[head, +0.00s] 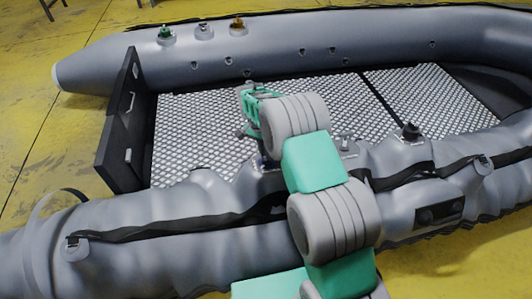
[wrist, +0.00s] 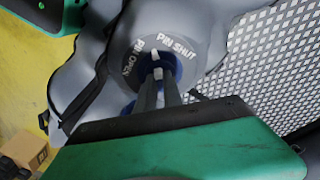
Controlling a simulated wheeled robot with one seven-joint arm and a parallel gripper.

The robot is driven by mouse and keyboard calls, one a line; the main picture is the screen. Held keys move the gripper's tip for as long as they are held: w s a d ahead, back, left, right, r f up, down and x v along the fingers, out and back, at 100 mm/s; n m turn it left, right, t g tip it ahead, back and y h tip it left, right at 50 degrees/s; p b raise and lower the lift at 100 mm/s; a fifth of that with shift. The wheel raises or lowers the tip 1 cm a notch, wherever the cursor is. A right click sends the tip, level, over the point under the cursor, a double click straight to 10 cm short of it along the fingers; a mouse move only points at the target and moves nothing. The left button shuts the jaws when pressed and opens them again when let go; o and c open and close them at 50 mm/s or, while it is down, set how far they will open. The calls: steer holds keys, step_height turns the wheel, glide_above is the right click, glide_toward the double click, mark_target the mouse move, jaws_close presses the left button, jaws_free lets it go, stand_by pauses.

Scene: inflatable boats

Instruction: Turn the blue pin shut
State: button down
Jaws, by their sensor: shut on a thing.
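The blue pin (wrist: 176,66) sits in a round grey valve disc (wrist: 128,42) on the boat's near tube, in the wrist view. White lettering on the disc reads "PIN SHUT" at the upper right and "PIN OPEN" at the left. My gripper (wrist: 160,78) comes in from below and its fingers are closed on the pin, hiding much of it. A white mark shows just beyond the fingertips, towards the lettering. In the head view my arm hides most of the valve, and only a small bit of blue (head: 264,161) shows below the wrist.
The grey boat's far tube (head: 330,40) carries a green-topped valve (head: 165,33) and an orange-topped valve (head: 237,24). A black transom board (head: 122,120) stands at the left. Black straps run along the near tube (head: 130,215). A cardboard box (wrist: 25,147) lies on the yellow floor.

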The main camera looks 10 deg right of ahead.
steer(key=m, duration=0.3)
steer(key=shift+w+a+f+m+b, duration=0.15)
steer(key=shift+a+m+b, duration=0.05)
steer(key=shift+m+b, duration=0.1)
steer(key=m, duration=0.2)
steer(key=m+g, duration=0.1)
steer(key=m, duration=0.2)
steer(key=shift+w+h, duration=0.2)
steer(key=shift+h, duration=0.2)
steer(key=c, duration=1.5)
jaws_free()
steer(key=p+v, duration=0.4)
steer(key=v, duration=0.4)
steer(key=shift+w+p, duration=0.15)
steer(key=shift+p, duration=0.2)
steer(key=shift+d, duration=0.1)
